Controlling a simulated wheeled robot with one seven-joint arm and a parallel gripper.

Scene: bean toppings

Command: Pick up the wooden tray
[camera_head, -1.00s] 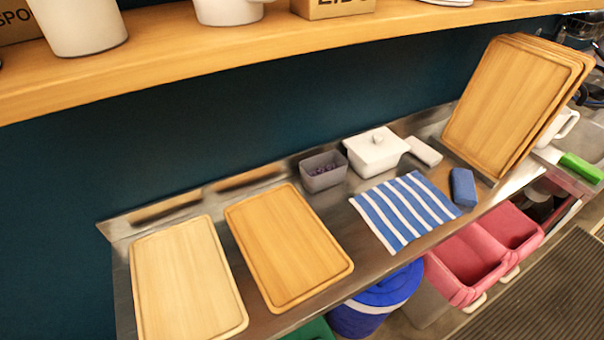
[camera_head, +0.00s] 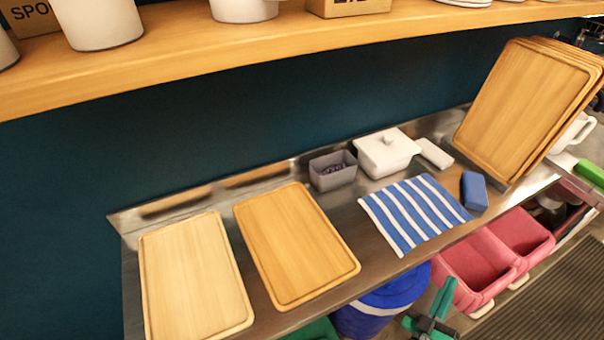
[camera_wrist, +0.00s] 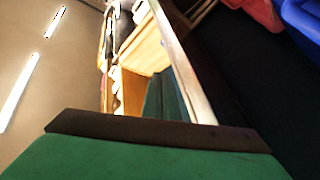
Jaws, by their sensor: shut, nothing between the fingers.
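Two wooden trays lie flat side by side on the steel counter in the head view: a paler one (camera_head: 195,278) at the left and a more orange one (camera_head: 296,245) to its right. Several more wooden trays (camera_head: 525,105) lean in a tilted stack at the right end. My gripper (camera_head: 437,312), green and dark, is at the lower edge of the head view, in front of the counter, shut and empty. It is apart from all the trays. In the wrist view a green finger with a dark edge (camera_wrist: 160,135) fills the bottom.
A striped cloth (camera_head: 415,212), a blue block (camera_head: 474,191), a grey container (camera_head: 333,171) and a white lidded pot (camera_head: 386,152) stand on the counter (camera_head: 262,298). A wooden shelf (camera_head: 300,50) runs above. Pink bins (camera_head: 480,262) and a blue bucket (camera_head: 385,300) are below the front edge.

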